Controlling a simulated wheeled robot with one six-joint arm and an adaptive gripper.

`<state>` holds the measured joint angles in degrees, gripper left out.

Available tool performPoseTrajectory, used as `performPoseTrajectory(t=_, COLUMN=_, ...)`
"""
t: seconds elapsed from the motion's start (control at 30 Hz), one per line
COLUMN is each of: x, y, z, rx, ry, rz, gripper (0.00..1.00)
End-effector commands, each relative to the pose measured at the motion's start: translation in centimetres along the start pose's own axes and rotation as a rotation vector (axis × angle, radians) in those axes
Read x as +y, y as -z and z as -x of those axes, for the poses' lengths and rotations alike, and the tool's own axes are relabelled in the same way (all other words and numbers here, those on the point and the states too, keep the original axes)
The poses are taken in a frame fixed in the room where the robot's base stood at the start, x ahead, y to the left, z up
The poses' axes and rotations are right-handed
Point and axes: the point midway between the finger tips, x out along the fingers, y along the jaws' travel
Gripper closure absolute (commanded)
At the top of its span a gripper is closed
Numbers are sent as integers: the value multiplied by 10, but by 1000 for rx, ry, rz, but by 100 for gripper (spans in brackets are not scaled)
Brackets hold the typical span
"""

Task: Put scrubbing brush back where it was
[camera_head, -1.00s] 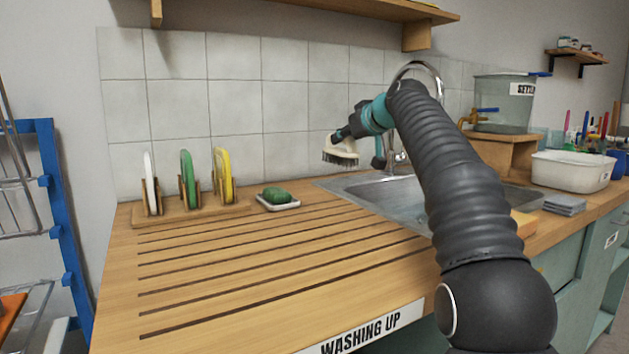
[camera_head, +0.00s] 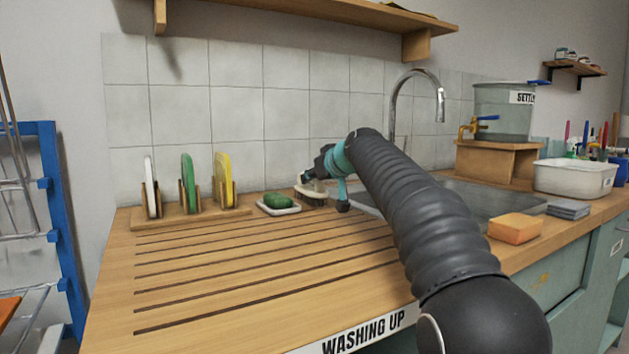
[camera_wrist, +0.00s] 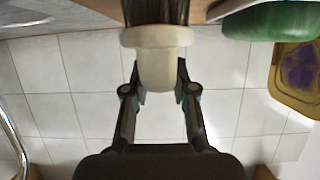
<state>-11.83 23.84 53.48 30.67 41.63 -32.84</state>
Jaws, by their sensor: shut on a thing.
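The scrubbing brush (camera_head: 312,190) has a cream body and dark bristles that point down. My gripper (camera_head: 312,178) is shut on it, low over the back of the wooden drainboard between the green soap and the sink. In the wrist view my gripper (camera_wrist: 160,85) has its two fingers on either side of the brush's pale body (camera_wrist: 158,50), with the dark bristles at the top edge. I cannot tell whether the bristles touch the board. My arm hides part of the sink.
Left of the brush, green soap (camera_head: 277,201) lies in a white dish (camera_head: 292,210). A wooden rack (camera_head: 170,222) holds white, green and yellow plates farther left. The faucet (camera_head: 393,100) and sink (camera_head: 455,195) are to the right, with an orange sponge (camera_head: 515,228) in front. The grooved drainboard is clear.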

Motion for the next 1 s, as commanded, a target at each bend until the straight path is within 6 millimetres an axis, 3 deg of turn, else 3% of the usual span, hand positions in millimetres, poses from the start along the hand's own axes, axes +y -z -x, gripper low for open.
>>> performPoseTrajectory(t=0.27, x=0, y=-3, z=-1, rx=1, ry=0, rz=0, gripper=100)
performPoseTrajectory(t=0.3, x=0, y=-2, z=-1, rx=1, ry=0, rz=0, gripper=69)
performPoseTrajectory(t=0.4, x=0, y=-2, z=-1, rx=0, ry=0, rz=0, gripper=49)
performPoseTrajectory(t=0.77, x=0, y=2, z=1, rx=1, ry=0, rz=0, gripper=49)
performPoseTrajectory(t=1.0, x=0, y=1, z=35, rx=4, ry=-2, rz=-1, gripper=49)
